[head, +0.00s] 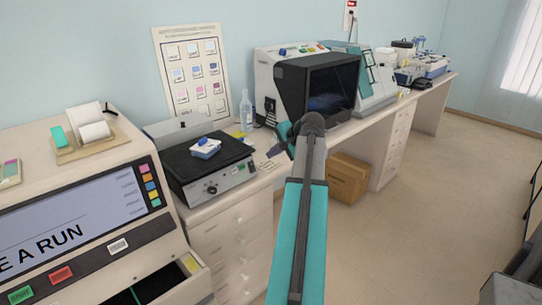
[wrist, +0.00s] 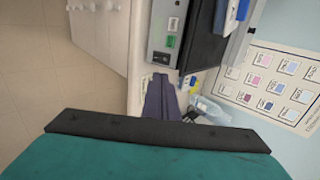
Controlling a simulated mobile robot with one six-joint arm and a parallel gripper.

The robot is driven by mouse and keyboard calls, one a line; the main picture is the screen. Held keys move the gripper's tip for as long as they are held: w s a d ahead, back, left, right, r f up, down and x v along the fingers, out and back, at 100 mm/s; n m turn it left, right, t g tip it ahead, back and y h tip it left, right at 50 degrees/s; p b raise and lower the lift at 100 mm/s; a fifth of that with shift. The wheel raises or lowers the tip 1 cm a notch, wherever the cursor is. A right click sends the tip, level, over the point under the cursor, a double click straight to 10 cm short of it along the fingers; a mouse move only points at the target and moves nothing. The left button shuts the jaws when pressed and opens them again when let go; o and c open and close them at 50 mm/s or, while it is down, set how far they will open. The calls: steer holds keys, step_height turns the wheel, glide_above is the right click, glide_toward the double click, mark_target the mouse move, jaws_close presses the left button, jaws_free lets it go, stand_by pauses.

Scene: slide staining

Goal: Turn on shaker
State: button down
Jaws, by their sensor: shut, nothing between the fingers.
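The shaker (head: 205,165) is a grey box with a black platform on the bench, left of centre in the head view. A small blue-and-white item (head: 205,148) sits on its platform. Its front panel has a round dark knob (head: 212,189) and, at the right end, a green switch (head: 240,167).
A clear bottle (head: 246,110) stands behind the shaker. A large dark-hooded machine (head: 315,85) is to the right on the bench. A staining machine with a screen (head: 80,215) fills the left. A cardboard box (head: 348,180) is on the floor; open floor lies right.

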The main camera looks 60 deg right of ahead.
mark_target(254, 171)
steer(key=shift+f, duration=0.1)
steer(key=shift+s+a+f+t+b, duration=0.15)
steer(key=shift+s+f+b, duration=0.3)
steer(key=shift+s+f, duration=0.15)
steer(key=shift+s+a+f+t+b, duration=0.1)
steer(key=shift+s+f+t+b, duration=0.05)
steer(key=shift+s+f+b, duration=0.4)
steer(key=shift+w+f, duration=0.1)
steer(key=shift+w, duration=0.1)
steer(key=p+x, duration=0.1)
steer(key=x, duration=0.3)
steer(key=p+x, duration=0.2)
steer(key=x, duration=0.3)
steer(key=p+x, duration=0.1)
steer(key=x, duration=0.3)
steer(key=shift+w+d, duration=0.3)
steer(key=shift+w, duration=0.2)
